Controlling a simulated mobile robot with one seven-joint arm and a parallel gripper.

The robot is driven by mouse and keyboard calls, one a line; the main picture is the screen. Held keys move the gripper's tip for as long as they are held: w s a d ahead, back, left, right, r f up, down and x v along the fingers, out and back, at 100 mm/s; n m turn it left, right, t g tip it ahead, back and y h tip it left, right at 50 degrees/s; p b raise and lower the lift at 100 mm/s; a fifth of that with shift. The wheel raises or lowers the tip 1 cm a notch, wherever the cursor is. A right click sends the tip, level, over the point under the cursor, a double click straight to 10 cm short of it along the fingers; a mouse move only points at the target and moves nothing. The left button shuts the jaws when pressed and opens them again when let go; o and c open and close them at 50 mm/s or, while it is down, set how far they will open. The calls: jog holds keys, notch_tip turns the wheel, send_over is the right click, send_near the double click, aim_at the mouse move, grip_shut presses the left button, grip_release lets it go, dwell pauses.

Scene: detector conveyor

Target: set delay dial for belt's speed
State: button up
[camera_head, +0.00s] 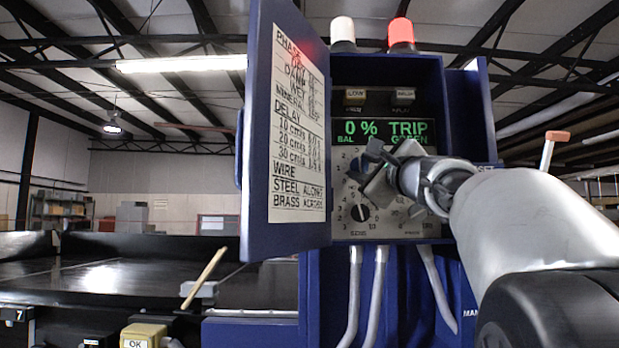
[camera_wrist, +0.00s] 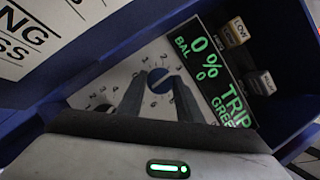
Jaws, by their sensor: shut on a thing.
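The control panel (camera_head: 347,229) sits inside an open blue cabinet, with several numbered dials. My gripper (camera_head: 372,163) is at its upper dials and hides part of them. In the wrist view, my gripper (camera_wrist: 160,92) has its two dark fingers on either side of a dark blue dial (camera_wrist: 159,78) with a light pointer line, shut on it. That dial's name is hidden. A lower dial marked SENS (camera_head: 360,212) is free. A card (camera_head: 298,130) on the door lists PHASE, DELAY with lines for 10, 20 and 30, and WIRE.
The green display (camera_head: 384,132) reads 0 % TRIP, BAL and GREEN. Two labelled buttons (camera_head: 355,97) sit above it. White and red lamps (camera_head: 401,33) top the cabinet. The open door (camera_head: 256,215) stands left of my gripper. A dark conveyor belt (camera_head: 120,268) runs at left.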

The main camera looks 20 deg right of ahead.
jog(key=shift+m, duration=0.6)
jog(key=o, duration=1)
jog(key=shift+f+b, duration=0.1)
jog(key=shift+b, duration=0.25)
